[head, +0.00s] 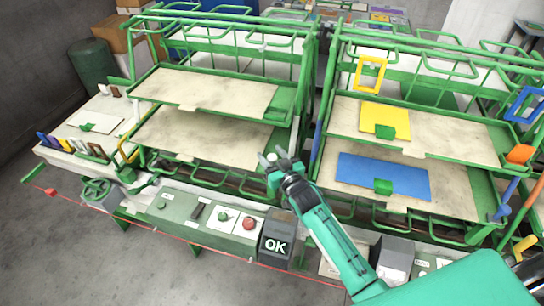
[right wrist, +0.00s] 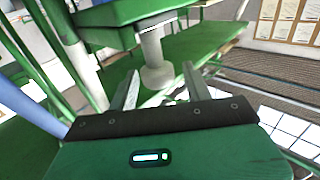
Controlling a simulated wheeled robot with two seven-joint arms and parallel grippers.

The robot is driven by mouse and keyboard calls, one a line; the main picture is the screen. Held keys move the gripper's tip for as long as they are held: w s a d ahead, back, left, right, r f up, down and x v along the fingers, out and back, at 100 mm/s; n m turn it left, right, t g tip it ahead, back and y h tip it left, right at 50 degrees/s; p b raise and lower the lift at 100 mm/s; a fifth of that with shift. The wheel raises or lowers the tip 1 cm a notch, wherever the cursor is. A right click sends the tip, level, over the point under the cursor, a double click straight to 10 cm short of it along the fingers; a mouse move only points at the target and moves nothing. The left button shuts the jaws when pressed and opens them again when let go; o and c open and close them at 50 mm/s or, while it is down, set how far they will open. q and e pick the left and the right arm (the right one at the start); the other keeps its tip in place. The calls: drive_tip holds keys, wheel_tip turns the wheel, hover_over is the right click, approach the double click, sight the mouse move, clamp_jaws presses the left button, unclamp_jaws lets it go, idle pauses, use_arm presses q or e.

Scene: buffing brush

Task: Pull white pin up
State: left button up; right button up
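My right gripper (head: 277,163) is by the green frame between the two racks in the head view. In the right wrist view its two fingers (right wrist: 160,85) are apart, with a gap between them. The white pin (right wrist: 154,50), a short upright post with a wider lower end, shows in that gap under a green frame part. The fingers do not visibly touch it; how deep it sits between them I cannot tell. In the head view the pin is hard to make out beside the fingertips. My left gripper is not in view.
Green racks with beige shelves stand left (head: 205,90) and right (head: 440,130). A yellow panel (head: 378,117) and a blue panel (head: 365,172) lie on the right shelves. Below are a control panel (head: 190,213) and a dark OK box (head: 276,243). Green bars closely surround my gripper.

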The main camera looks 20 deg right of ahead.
drive_tip(key=shift+s+d+f+b, duration=0.1)
drive_tip(key=shift+s+f+b, duration=0.2)
drive_tip(key=shift+s, duration=0.25)
drive_tip(key=s+d+b, duration=0.2)
drive_tip(key=s+b, duration=0.2)
drive_tip(key=s, duration=0.8)
drive_tip(key=shift+s+d+r, duration=0.25)
